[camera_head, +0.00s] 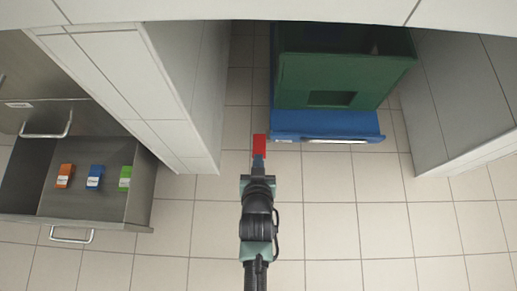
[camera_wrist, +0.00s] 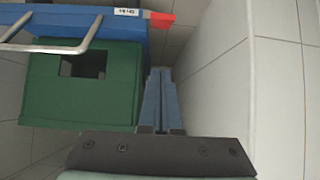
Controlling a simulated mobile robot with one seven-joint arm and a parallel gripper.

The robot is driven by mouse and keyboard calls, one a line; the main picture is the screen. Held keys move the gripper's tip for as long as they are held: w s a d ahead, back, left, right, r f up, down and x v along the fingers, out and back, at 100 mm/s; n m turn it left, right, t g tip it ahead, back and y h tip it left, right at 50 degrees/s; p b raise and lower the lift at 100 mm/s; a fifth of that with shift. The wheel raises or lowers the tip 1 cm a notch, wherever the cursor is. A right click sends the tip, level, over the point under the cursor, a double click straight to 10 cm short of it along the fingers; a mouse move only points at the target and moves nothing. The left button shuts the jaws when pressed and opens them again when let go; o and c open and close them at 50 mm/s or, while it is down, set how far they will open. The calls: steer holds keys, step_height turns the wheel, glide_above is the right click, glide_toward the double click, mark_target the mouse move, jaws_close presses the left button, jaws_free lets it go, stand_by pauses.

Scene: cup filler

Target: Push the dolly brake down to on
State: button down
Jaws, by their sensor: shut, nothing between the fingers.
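The blue dolly (camera_head: 318,122) stands in the gap between two white cabinets, with a green crate (camera_head: 340,72) on it. A red brake lever (camera_head: 260,140) sticks out at the dolly's left front corner. In the wrist view, the red lever (camera_wrist: 161,19) shows at the end of the blue dolly edge (camera_wrist: 105,25), beside a small white label. My gripper (camera_head: 259,160) is just in front of the lever in the head view. In the wrist view its two fingers (camera_wrist: 160,72) are together and empty, apart from the lever in the picture. Contact cannot be told.
White cabinet walls (camera_head: 190,90) stand left and right (camera_head: 465,100) of the dolly. At the left, an open metal drawer (camera_head: 95,205) holds orange, blue and green packets. The tiled floor in front is clear.

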steer(key=b, duration=0.8)
glide_above(259, 147)
steer(key=s, duration=0.1)
step_height(259, 147, down, 7)
steer(key=shift+r, duration=0.1)
steer(key=shift+s+f+b, duration=0.35)
steer(key=shift+s+f, duration=0.15)
steer(key=shift+f, duration=0.2)
steer(key=shift+s+f+b, duration=0.45)
steer(key=shift+f+b, duration=0.25)
steer(key=shift+f, duration=0.1)
